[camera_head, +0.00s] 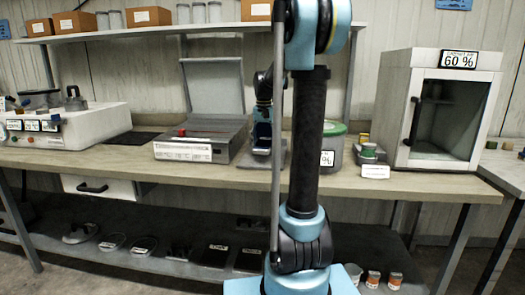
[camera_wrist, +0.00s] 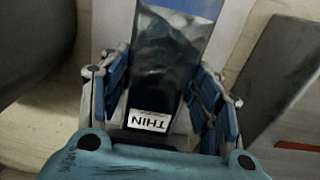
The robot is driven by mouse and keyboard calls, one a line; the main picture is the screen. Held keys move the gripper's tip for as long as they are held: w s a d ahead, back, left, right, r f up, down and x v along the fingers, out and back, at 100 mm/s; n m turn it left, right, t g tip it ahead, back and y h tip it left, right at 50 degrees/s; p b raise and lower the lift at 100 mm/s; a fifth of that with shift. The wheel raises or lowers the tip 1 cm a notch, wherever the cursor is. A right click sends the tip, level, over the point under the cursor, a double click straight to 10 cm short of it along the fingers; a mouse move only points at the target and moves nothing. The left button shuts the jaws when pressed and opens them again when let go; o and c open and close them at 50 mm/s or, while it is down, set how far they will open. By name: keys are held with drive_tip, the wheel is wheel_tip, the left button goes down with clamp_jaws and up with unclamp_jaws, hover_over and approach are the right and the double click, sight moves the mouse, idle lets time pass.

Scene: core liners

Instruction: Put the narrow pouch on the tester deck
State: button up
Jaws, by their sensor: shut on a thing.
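A narrow pouch (camera_wrist: 165,65) with a clear, shiny upper part, dark contents and a white label reading THIN shows in the wrist view. My gripper (camera_wrist: 160,95) is shut on it, with blue finger pads along both sides. In the head view my gripper (camera_head: 262,135) is low over the bench, just right of a grey instrument (camera_head: 215,140) with a raised lid, a red knob and a white front label. I cannot tell which surface is the tester deck. The pouch is hard to make out in the head view.
A grey tub with a green rim (camera_head: 334,150) stands close to the right of my gripper. A white glass-door cabinet (camera_head: 436,108) marked 60 % is farther right. A white machine (camera_head: 70,125) stands at the left. A shelf (camera_head: 150,33) runs above the bench (camera_head: 410,183).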

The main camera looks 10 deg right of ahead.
sight(264, 142)
drive_tip(key=shift+w+d, duration=0.15)
drive_tip(key=shift+w, duration=0.2)
drive_tip(key=shift+f, duration=1.75)
drive_tip(key=o, duration=1.2)
drive_tip(key=shift+f, duration=0.1)
wheel_tip(264, 142, up, 12)
drive_tip(key=shift+r, duration=0.15)
